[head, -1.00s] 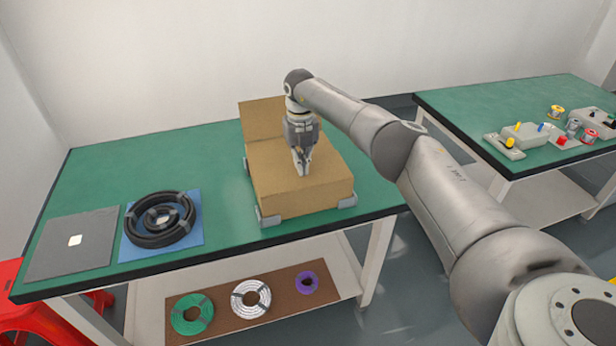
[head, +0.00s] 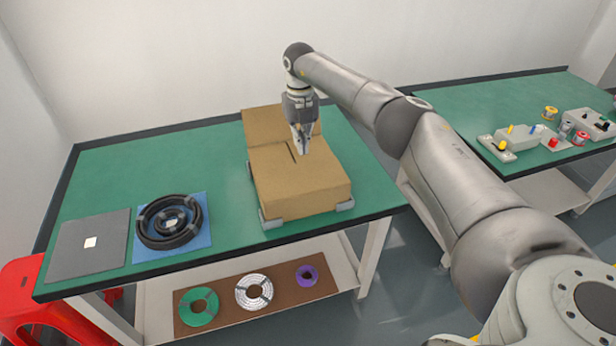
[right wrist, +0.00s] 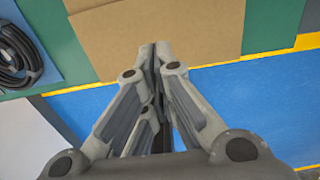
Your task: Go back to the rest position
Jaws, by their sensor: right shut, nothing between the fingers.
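My right gripper (head: 302,147) is shut and empty, pointing down above the cardboard box (head: 303,188) in the head view. In the right wrist view its fingertips (right wrist: 154,48) meet, with the box (right wrist: 195,35) behind them. The box stands on the green table (head: 120,178), with one flap raised at its back and a dark slit in its top. The gripper appears apart from the box. My left gripper is not in view.
A black cable coil (head: 168,220) lies on a blue sheet beside a grey plate (head: 90,245). Green, white and purple coils lie on a brown board (head: 225,306) on the lower shelf. A second table (head: 460,105) holds small devices. A red stool (head: 25,290) stands at left.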

